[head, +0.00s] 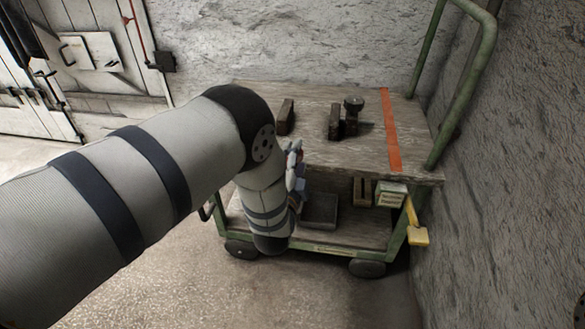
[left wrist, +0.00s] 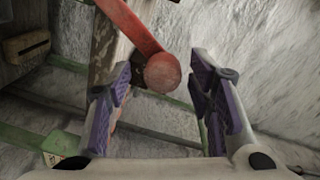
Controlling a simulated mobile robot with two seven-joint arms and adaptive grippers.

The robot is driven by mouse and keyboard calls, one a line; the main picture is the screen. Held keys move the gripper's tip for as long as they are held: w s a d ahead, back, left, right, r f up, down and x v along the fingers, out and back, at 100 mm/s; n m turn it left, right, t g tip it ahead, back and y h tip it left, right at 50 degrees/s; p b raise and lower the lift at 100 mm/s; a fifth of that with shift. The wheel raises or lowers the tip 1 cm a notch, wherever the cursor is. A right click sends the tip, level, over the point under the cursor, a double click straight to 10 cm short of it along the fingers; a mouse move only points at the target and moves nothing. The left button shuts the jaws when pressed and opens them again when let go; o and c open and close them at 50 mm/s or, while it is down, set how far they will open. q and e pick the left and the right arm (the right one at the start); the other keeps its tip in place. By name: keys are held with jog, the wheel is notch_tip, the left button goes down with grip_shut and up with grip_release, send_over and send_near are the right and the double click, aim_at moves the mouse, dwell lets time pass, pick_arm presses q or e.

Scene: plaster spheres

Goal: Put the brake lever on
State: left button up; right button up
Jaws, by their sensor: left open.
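A red lever with a round knob (left wrist: 161,72) shows in the left wrist view, between the fingers of my open left gripper (head: 296,172). The fingers stand apart on either side of the knob, and I see no grip on it. In the head view my left arm reaches down to the cart's front edge, and I cannot make out the red lever there. A yellow lever with a flat pad (head: 417,236) hangs at the cart's front right corner. I cannot tell from the pictures which lever is the brake lever. My right gripper is out of view.
The green-framed cart has a wooden top (head: 335,155) bearing dark blocks (head: 335,121), a round black knob (head: 353,104) and an orange stripe (head: 390,130). A small sign (head: 391,195) hangs in front. A tray (head: 320,210) sits below. A rough wall stands close at right; floor is clear in front.

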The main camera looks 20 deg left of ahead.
pick_arm(q)
jog(key=v, duration=1)
jog(key=shift+s, duration=0.2)
